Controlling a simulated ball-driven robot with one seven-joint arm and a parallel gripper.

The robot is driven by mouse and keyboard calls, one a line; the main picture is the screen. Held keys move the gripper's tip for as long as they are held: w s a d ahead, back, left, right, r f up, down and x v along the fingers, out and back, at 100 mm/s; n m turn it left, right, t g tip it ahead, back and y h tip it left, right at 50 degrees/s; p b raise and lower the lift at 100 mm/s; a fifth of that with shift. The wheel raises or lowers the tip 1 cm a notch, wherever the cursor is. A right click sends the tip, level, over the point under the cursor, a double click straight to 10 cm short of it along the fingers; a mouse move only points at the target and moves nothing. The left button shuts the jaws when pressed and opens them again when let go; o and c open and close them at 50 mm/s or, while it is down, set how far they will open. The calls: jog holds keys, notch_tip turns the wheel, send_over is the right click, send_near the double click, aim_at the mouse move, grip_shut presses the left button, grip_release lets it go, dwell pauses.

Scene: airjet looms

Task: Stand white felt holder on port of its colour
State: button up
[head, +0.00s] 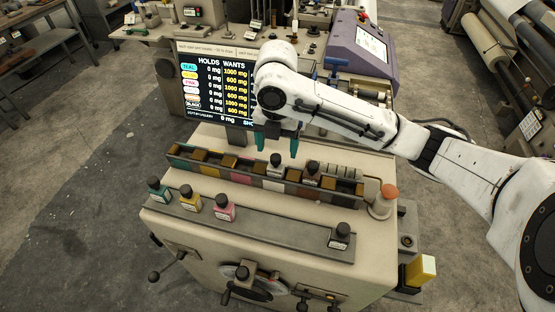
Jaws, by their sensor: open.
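A small dark-capped bottle-like holder with a pale body (276,168) stands upright in the long row of ports. It is behind a whitish front panel (273,184); its exact seating is hard to see. My gripper (277,144) is open, pointing down, with its two teal fingertips apart just above and behind this holder. Nothing shows between the fingers. The port row (205,166) has teal, yellow, reddish, whitish, brown and dark front panels.
Another dark-capped holder (312,174) stands to the right in the row. Teal (159,190), yellow (190,203) and pink (224,208) holders and a dark-capped one (341,237) stand on the front ledge (275,233). A screen (217,88) rises behind.

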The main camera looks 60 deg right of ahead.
jog(key=shift+r, duration=2.6)
jog(key=shift+w, duration=0.1)
dwell(0.5)
